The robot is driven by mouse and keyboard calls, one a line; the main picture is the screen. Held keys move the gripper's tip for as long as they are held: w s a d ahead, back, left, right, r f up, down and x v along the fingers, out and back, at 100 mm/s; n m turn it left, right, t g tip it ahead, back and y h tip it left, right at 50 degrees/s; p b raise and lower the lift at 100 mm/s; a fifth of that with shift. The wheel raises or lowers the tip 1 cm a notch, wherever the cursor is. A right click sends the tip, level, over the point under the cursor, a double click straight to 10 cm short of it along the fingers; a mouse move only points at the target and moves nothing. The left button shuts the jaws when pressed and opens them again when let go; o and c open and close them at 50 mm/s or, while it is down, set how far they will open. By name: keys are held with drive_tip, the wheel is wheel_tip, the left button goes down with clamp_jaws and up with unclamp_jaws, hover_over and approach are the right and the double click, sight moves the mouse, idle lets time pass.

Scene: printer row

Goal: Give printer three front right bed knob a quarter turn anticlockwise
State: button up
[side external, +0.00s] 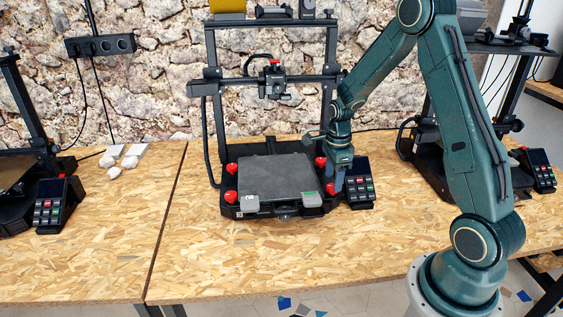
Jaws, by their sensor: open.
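A black 3D printer (275,211) with a dark grey bed plate (270,175) stands mid-table; I cannot read a printer number on it. Red knobs show at the bed corners. The front right knob (331,188) is partly hidden by my gripper (338,184). My gripper points down, open, with its fingers at or right beside that knob. From this view I cannot tell whether the fingers are around it or touching it.
Close right of my gripper stands the printer's control box (358,184). The back right knob (320,162) is just behind. Other printers stand at the far left (18,177) and right (430,150). Pale lumps (114,172) lie at the back left. The front table is clear.

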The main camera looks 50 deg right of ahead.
drive_tip(key=shift+f, duration=1.15)
drive_tip(key=c, duration=1)
drive_tip(key=shift+n, duration=0.3)
drive_tip(key=shift+n, duration=2.7)
